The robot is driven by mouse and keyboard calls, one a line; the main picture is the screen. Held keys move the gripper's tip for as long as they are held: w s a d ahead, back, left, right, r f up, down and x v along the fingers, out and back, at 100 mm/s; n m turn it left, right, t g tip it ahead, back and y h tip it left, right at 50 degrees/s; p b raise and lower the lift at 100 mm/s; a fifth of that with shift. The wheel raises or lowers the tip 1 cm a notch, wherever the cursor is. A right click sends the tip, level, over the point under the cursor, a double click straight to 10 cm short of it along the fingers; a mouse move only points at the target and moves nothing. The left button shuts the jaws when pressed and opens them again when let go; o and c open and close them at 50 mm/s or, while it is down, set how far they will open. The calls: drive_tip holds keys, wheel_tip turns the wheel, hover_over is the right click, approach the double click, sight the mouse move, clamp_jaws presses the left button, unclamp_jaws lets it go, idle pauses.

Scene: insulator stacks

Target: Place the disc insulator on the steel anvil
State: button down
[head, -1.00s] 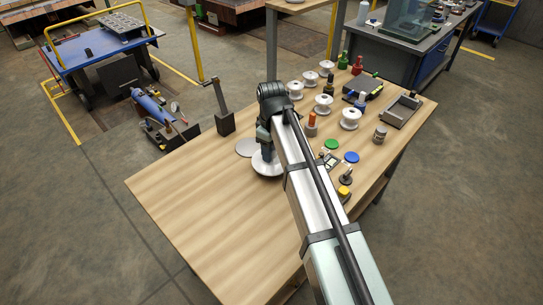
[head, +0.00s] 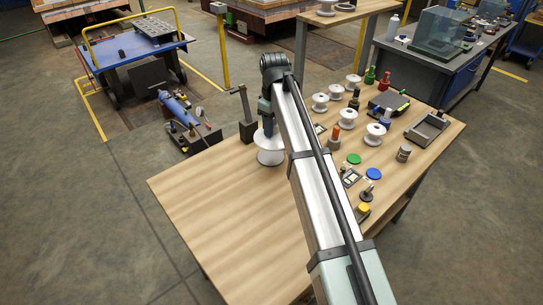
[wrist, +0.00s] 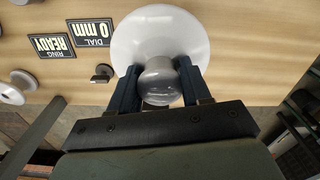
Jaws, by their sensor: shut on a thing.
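My gripper (wrist: 160,88) is shut on the grey cap of a white disc insulator (wrist: 180,32), one blue-black finger on each side. In the head view the insulator (head: 270,142) is seen beneath my gripper (head: 267,124), near the table's back left edge, partly behind my arm. It looks roughly level.
A dark upright post (head: 247,128) stands close behind and left of the insulator. Several white spool-shaped insulators (head: 375,134), bottles and a grey tray (head: 427,129) fill the right side. Printed cards (wrist: 92,33) lie near the insulator in the wrist view. The front left wooden tabletop (head: 230,215) is clear.

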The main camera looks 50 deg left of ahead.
drive_tip(key=shift+w+a, duration=0.1)
drive_tip(key=shift+a, duration=0.9)
drive_tip(key=shift+a+f, duration=0.15)
drive_tip(key=shift+a, duration=0.05)
drive_tip(key=shift+f, duration=4.75)
drive_tip(key=c, duration=0.5)
unclamp_jaws()
drive_tip(key=shift+f, duration=0.15)
wheel_tip(320, 180, up, 12)
drive_tip(key=shift+r, duration=0.15)
